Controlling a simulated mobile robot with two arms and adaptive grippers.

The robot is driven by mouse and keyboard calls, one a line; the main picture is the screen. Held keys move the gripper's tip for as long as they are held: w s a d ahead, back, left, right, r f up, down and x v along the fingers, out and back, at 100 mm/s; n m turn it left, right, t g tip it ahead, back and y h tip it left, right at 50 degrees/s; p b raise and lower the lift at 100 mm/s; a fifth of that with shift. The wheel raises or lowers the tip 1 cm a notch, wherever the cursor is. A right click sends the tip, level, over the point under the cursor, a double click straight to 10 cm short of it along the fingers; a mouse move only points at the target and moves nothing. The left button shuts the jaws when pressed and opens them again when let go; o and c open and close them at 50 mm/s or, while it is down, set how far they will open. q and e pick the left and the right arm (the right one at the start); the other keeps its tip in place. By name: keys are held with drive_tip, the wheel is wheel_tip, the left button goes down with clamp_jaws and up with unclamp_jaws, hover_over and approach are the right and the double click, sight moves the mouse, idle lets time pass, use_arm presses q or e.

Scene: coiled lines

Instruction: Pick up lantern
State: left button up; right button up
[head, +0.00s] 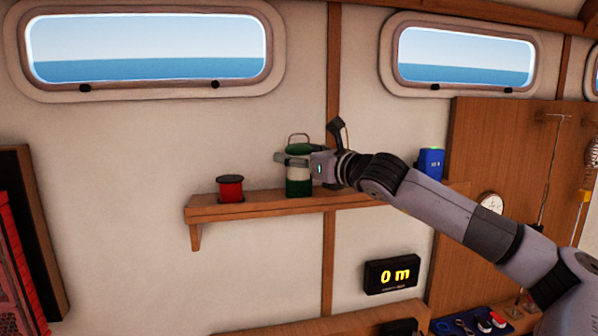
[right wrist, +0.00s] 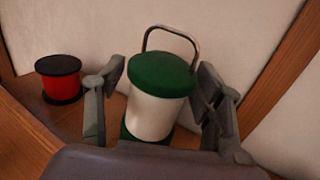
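The lantern (head: 299,181) stands upright on the wall shelf, with a green top and base, a pale body and a wire handle. In the right wrist view the lantern (right wrist: 158,95) is between the two fingers of my right gripper (right wrist: 160,110). Gaps show between the fingers and the lantern's body there, so the gripper is open around it. In the head view my right gripper (head: 296,158) reaches in from the right at the height of the lantern's upper part. My left gripper is not in view.
The wooden shelf (head: 215,212) also holds a red spool (head: 230,189) left of the lantern and a blue device (head: 431,163) at the right. A display reading 0 m (head: 391,274) hangs below.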

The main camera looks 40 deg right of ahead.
drive_tip(key=c, duration=1.2)
drive_tip(key=shift+r, duration=0.2)
